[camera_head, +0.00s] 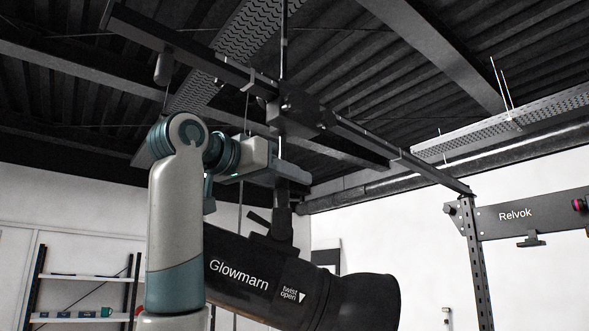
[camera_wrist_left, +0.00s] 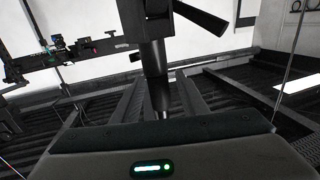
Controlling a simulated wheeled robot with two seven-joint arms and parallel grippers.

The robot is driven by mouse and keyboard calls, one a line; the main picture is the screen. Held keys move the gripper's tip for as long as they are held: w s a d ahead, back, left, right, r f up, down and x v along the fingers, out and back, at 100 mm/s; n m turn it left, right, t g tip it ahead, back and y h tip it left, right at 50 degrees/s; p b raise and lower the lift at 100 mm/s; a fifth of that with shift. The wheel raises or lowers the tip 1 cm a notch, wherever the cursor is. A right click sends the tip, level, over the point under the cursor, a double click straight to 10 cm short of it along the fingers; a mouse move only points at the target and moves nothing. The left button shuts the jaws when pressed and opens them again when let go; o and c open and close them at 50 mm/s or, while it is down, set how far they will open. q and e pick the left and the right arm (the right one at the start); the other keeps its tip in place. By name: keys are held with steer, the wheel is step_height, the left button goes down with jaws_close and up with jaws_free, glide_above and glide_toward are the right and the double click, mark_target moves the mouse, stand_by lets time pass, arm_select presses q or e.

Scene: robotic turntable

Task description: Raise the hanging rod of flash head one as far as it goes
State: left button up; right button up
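The flash head (camera_head: 300,290), a big black barrel marked Glowmarn and "twist open", hangs in the lower middle of the head view. My left gripper (camera_head: 284,172) is raised at the rod, just above the flash head's bracket (camera_head: 283,205). In the left wrist view the rod (camera_wrist_left: 154,60) runs down behind the edge of my gripper's body, with a clamp lever (camera_wrist_left: 200,16) near the top. My right gripper is not in view.
The overhead rail (camera_head: 365,140) crosses above my arm and meets an upright post (camera_head: 476,260) at right. A Relvok panel (camera_head: 535,212) is fixed beside the post. A shelf (camera_head: 85,277) stands at the left wall. A small grey weight (camera_head: 163,68) hangs from the rail.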

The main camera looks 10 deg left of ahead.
mark_target(285, 155)
arm_select(q)
steer(key=shift+p+x, duration=0.45)
steer(key=shift+x, duration=0.7)
steer(key=shift+s, duration=0.1)
jaws_close()
steer(key=shift+r, duration=2.45)
jaws_free()
steer(key=shift+f, duration=0.1)
